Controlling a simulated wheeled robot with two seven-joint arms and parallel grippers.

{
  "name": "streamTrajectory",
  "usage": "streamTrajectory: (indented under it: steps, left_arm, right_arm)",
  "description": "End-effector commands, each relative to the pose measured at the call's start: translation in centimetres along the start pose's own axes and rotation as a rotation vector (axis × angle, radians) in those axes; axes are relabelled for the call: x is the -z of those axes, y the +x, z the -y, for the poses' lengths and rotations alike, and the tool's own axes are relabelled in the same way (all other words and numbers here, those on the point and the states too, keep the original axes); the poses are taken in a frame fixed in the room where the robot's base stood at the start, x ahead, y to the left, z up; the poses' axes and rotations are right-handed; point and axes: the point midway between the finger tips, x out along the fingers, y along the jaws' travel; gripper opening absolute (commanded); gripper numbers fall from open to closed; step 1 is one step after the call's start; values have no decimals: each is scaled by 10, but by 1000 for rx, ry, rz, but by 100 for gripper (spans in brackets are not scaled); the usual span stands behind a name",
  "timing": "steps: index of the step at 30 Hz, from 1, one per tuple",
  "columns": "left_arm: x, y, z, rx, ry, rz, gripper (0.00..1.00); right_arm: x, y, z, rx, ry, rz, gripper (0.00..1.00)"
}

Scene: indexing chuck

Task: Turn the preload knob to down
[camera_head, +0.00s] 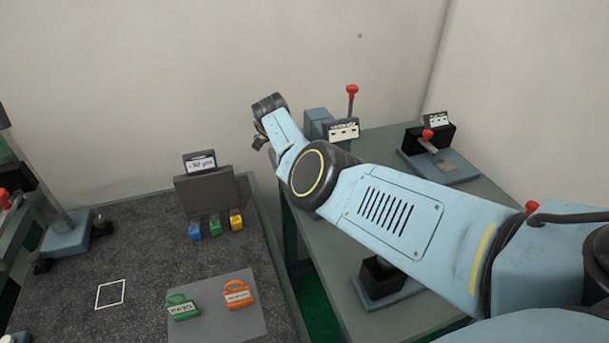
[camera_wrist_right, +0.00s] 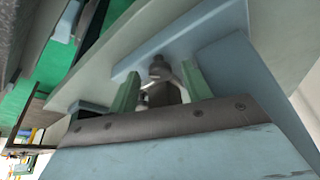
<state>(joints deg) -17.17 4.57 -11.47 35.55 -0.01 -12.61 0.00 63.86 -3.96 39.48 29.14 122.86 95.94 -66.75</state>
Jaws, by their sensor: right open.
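In the head view my right arm reaches across from the right, and its gripper (camera_head: 259,141) is at the left side of a blue station (camera_head: 318,117) with a label plate and a red-balled lever. In the right wrist view the two greenish fingers of my right gripper (camera_wrist_right: 160,88) are apart. A dark round knob (camera_wrist_right: 158,68) on a light blue surface shows between and just beyond the fingertips. I cannot tell whether the fingers touch it, nor read its setting. No label in view names it as the preload knob. My left gripper is not in view.
A dark bench (camera_head: 150,265) at left holds green (camera_head: 181,308) and orange (camera_head: 238,295) tags on a grey mat, and small coloured blocks before a grey stand (camera_head: 207,190). Another red-handled fixture (camera_head: 440,155) stands at the back right. My arm hides part of the green table (camera_head: 385,143).

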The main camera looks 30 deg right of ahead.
Motion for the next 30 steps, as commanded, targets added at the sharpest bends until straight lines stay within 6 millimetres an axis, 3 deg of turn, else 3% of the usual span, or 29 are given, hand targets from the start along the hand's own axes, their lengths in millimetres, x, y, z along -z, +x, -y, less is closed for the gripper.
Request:
streamTrajectory:
  steps: [5, 17, 30]
  left_arm:
    - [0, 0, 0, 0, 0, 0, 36]
    - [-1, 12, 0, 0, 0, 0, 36]
    - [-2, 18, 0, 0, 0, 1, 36]
  right_arm:
    - [-1, -21, 1, 4, 0, 4, 49]
    - [-1, -111, 0, 3, -3, 3, 49]
    - [0, -134, 0, 0, -1, 1, 49]
